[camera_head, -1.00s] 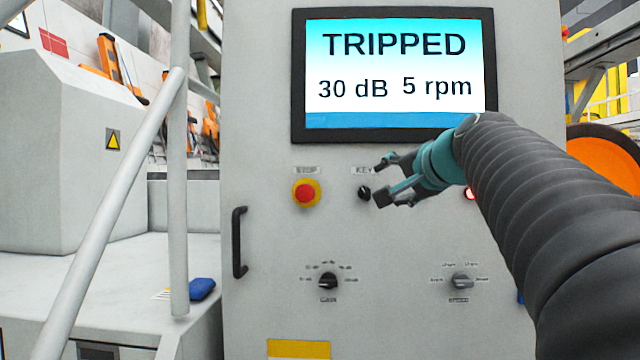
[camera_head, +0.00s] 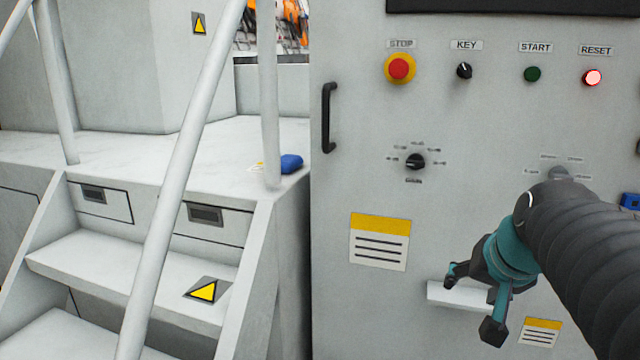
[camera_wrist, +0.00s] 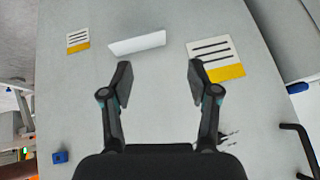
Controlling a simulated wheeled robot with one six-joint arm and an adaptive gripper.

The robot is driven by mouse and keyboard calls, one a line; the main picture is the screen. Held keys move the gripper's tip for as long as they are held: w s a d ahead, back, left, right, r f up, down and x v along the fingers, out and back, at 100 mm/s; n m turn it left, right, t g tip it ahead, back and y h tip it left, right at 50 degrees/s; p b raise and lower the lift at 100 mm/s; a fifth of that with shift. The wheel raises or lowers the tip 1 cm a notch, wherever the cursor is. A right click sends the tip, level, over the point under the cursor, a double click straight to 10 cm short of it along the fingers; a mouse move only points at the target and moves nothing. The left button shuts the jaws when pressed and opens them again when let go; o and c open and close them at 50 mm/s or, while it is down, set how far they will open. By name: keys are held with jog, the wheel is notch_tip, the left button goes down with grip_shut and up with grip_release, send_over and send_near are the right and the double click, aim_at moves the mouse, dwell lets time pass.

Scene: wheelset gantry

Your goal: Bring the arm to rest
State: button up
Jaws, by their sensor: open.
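My gripper (camera_head: 472,302) is open and empty. It is in front of the lower part of the grey control cabinet (camera_head: 345,300), near a small white ledge (camera_head: 440,294). In the wrist view my gripper (camera_wrist: 160,85) shows its two fingers spread apart, with the cabinet face and the white ledge (camera_wrist: 137,44) beyond them. My arm comes in from the right in the head view and covers part of the lower right knob (camera_head: 560,172).
The cabinet carries a red stop button (camera_head: 398,68), a key switch (camera_head: 464,70), a green start button (camera_head: 532,74), a lit reset button (camera_head: 592,77) and a rotary knob (camera_head: 415,161). A black handle (camera_head: 328,118) sticks out. Steps (camera_head: 150,270) with rails (camera_head: 190,160) stand left.

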jog(key=s+a+f+n+g, duration=0.1)
jog(key=s+a+f+n, duration=0.3)
jog(key=s+a+f, duration=0.4)
jog(key=s+f, duration=0.2)
jog(key=s, duration=0.2)
jog(key=shift+f+n+g+y, duration=0.3)
jog(key=shift+f+n, duration=0.1)
dwell(1.1)
